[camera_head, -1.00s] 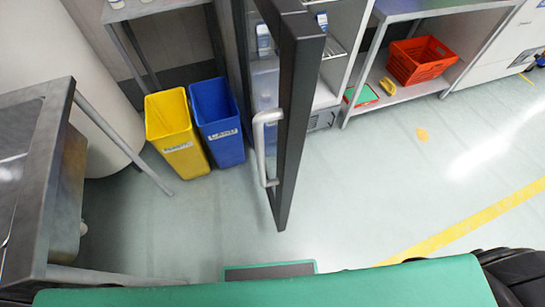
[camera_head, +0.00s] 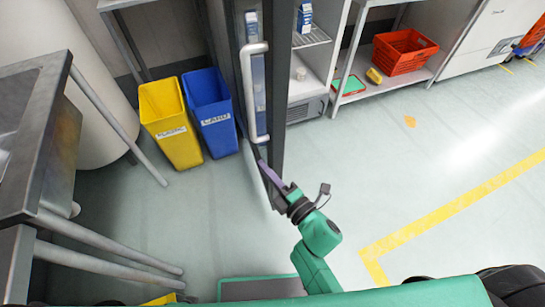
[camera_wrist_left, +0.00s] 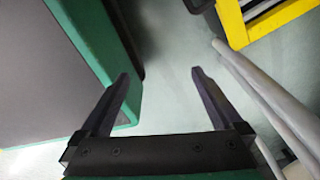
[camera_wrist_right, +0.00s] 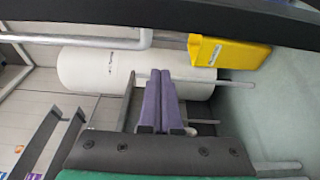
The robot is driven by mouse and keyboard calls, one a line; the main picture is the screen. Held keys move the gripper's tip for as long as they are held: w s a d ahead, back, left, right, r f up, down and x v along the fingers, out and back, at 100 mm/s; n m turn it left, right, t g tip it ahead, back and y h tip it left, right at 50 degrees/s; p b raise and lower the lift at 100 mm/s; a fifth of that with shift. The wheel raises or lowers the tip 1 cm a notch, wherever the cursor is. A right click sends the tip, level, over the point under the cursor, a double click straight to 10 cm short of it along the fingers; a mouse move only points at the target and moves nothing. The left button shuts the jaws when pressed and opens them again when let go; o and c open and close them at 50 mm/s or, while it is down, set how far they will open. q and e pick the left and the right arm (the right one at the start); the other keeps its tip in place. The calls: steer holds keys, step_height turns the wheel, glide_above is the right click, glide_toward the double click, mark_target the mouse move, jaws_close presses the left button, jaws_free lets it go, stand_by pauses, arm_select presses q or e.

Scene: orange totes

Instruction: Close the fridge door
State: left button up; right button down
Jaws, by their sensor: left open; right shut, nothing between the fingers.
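The fridge door (camera_head: 277,130) stands open, with a dark frame, a glass panel and a long silver handle (camera_head: 247,95) on its left side. Part of the fridge inside (camera_head: 310,70) shows to its right. My right gripper (camera_head: 263,165) is shut and empty, its purple fingers by the lower part of the door; I cannot tell if they touch. In the right wrist view its fingers (camera_wrist_right: 160,78) are together, with the dark door frame (camera_wrist_right: 200,12) and handle (camera_wrist_right: 75,38) above. My left gripper (camera_wrist_left: 160,75) is open and empty in the left wrist view, outside the head view.
A yellow bin (camera_head: 170,125) and a blue bin (camera_head: 211,110) stand left of the door. A steel table (camera_head: 35,130) is at the left. An orange crate (camera_head: 402,52) sits on a low shelf at the right. The floor right of the door is clear.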

mark_target(273, 157)
steer(key=shift+w+d+p, duration=0.1)
steer(key=shift+w+d, duration=0.2)
steer(key=shift+w, duration=0.35)
steer(key=shift+w+d+p, duration=0.15)
steer(key=shift+w+d, duration=0.2)
steer(key=shift+w, duration=0.35)
steer(key=shift+w+d+p, duration=0.1)
steer(key=shift+w+d, duration=0.2)
steer(key=shift+w, duration=0.35)
